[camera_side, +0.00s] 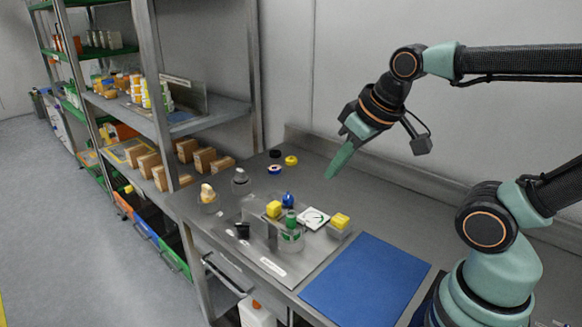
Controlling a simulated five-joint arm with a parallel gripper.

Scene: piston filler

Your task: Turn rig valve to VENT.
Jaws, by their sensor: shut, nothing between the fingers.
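The rig (255,232) stands on a grey metal plate near the front of the bench, with an upright metal block and several small coloured parts. A yellow block (274,209), a blue knob (288,200) and a green part (290,220) are grouped on it. A white square plate with a dark marking (314,217) lies just right of them. I cannot tell which part is the valve or read its setting. My gripper (333,174) is shut and empty, pointing down in the air above and behind the rig, touching nothing.
A blue mat (365,280) lies clear at the bench's front right. A yellow-topped block (340,223) sits by the plate's right edge. Small round caps (291,160) lie at the back. Two small vessels (208,196) stand left. Shelving with boxes (148,164) stands at the left.

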